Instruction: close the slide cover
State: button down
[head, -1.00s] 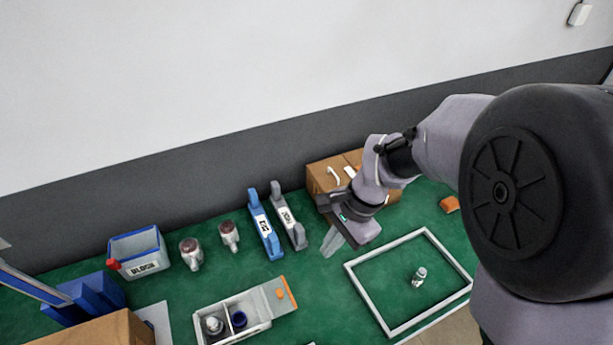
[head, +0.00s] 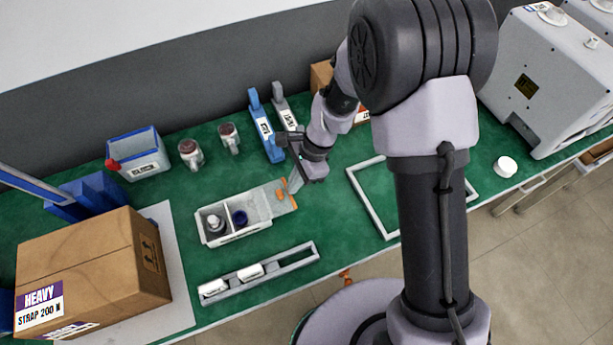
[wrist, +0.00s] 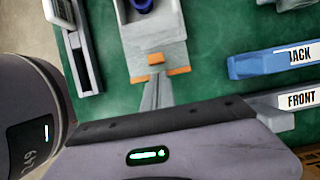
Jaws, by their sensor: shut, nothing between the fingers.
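The slide cover (head: 267,202) is a light grey plate with orange parts at its right end. It sticks out to the right of a grey box (head: 228,240), whose two compartments lie uncovered. One holds a grey-white part (head: 215,223), the other a dark blue round part (head: 240,217). My gripper (head: 294,184) is shut and empty, close to the cover's orange end. In the wrist view the fingers (wrist: 157,92) point at the orange block (wrist: 155,59) on the cover (wrist: 160,35). I cannot tell whether they touch it.
A blue holder (head: 264,130) and a grey holder (head: 287,117) stand behind my gripper. A grey rack (head: 290,266) with white pieces lies in front of the box. A light square frame (head: 370,203) lies to the right, partly hidden by my arm. A large carton (head: 90,260) stands left.

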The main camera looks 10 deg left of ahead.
aim_at(257, 205)
jog(key=shift+s+a, duration=0.25)
jog(key=shift+a, duration=0.1)
jog(key=s+a, duration=0.1)
jog(key=a, duration=0.1)
jog(key=s+a, duration=0.1)
jog(key=a, duration=0.1)
jog(key=s+a, duration=0.2)
jog(key=shift+a, duration=0.4)
